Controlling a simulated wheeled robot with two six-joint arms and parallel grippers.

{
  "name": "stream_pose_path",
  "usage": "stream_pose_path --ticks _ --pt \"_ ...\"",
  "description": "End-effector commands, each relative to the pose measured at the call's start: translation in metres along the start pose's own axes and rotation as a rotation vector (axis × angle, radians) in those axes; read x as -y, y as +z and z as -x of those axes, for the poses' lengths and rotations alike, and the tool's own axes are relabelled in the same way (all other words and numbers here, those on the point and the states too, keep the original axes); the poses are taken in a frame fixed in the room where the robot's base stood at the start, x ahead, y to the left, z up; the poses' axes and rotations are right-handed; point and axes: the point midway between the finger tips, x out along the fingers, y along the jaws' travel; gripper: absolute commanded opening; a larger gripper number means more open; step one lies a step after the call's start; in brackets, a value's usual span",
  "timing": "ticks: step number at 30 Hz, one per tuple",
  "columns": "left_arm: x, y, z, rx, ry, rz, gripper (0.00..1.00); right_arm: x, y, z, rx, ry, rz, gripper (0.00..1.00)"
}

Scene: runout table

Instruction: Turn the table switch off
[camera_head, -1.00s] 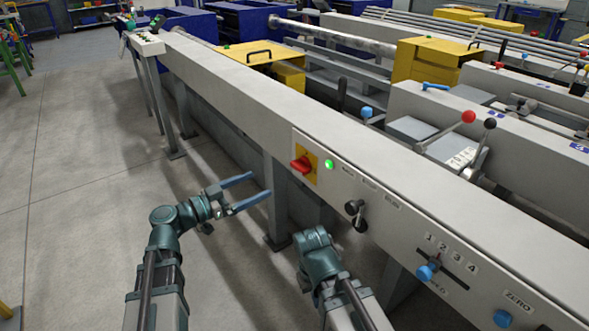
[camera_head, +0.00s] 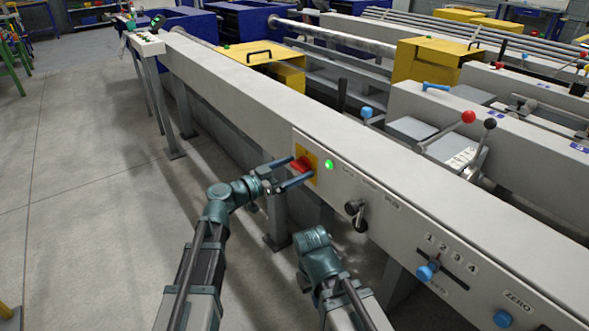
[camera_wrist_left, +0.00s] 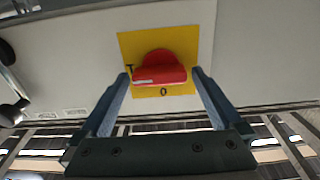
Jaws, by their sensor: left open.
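The table switch is a red rotary knob (camera_head: 301,164) on a yellow plate (camera_head: 313,178) on the table's front face. In the left wrist view the red knob (camera_wrist_left: 158,69) sits on its yellow plate (camera_wrist_left: 133,44), with a dark "I" mark at its left and a "0" mark just below it in the picture. My left gripper (camera_head: 298,170) is open, with its two blue fingers (camera_wrist_left: 162,80) on either side of the knob. I cannot tell whether they touch it. A green lamp (camera_head: 329,164) is lit beside the plate. My right arm shows low in the middle, but its fingers are not in view.
Along the same panel to the right are a black lever knob (camera_head: 354,208), a blue slider knob (camera_head: 427,271) by several numbers, and a blue ZERO knob (camera_head: 502,318). Open floor (camera_head: 80,200) lies to the left.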

Motion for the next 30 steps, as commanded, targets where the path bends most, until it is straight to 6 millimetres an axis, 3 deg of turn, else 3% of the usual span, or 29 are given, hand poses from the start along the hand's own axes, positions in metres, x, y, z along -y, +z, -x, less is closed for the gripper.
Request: stream_pose_path --ticks 7,20,30 --pt "-0.0001 0.0000 -0.0004 0.000 0.000 0.000 1.00 0.0000 0.0000 0.0000 0.000 0.000 0.000 0.00" --pt "-0.0002 0.0000 -0.0002 0.000 0.001 0.000 0.24 0.0000 0.0000 0.0000 0.000 0.000 0.000 0.00" --pt "0.0001 -0.0001 -0.0002 0.000 0.001 0.067 0.24 0.0000 0.0000 0.0001 0.000 0.000 0.000 0.00"
